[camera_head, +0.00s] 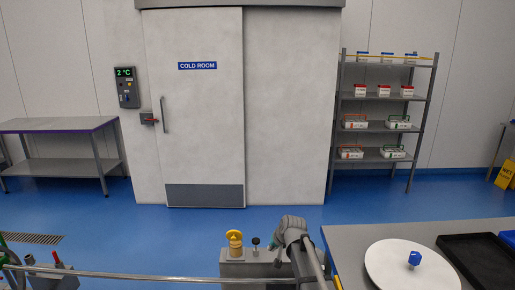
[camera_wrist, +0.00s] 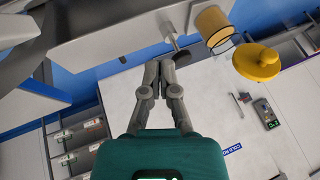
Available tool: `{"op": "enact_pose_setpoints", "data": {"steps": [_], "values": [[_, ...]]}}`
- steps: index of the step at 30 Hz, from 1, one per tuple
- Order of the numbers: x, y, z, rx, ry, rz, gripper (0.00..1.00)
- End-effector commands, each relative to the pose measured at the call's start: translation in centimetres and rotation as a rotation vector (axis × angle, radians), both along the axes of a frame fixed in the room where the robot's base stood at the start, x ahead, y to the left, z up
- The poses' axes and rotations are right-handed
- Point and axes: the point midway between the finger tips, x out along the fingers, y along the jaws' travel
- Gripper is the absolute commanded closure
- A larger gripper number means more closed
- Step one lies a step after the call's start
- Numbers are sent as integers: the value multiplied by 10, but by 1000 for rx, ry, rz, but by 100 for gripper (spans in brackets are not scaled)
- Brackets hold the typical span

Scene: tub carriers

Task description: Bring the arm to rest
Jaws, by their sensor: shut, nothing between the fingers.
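My gripper (camera_wrist: 160,62) shows in the wrist view with its two grey fingers together and nothing between them. Its teal body fills the bottom of that view. In the head view my grey arm (camera_head: 295,232) rises at the bottom centre, beside the grey worktable; the fingers cannot be made out there. In the wrist view the fingertips appear close to a grey surface with a small knobbed post. Whether they touch it cannot be told.
A grey box (camera_head: 246,270) with a yellow-topped post (camera_head: 235,240) stands just left of my arm. The worktable (camera_head: 350,240) at right bears a white disc (camera_head: 395,268) and a black tray (camera_head: 480,262). Open blue floor (camera_head: 130,220) lies before the cold room door (camera_head: 200,120).

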Motion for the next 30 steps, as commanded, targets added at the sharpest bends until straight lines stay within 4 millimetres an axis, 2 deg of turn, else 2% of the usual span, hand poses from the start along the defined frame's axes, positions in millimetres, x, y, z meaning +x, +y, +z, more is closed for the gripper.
{"op": "enact_pose_setpoints", "data": {"steps": [1,6,12,15,18,21,30], "values": [[-30,-14,-5,-34,35,9,100],[-105,-54,-18,-153,167,40,100],[-185,-93,-26,-267,319,61,100],[-214,-106,-27,-307,377,66,100],[-232,-115,-28,-331,415,68,100],[-239,-119,-28,-344,433,68,100],[-239,-119,-28,-345,437,70,100]]}}
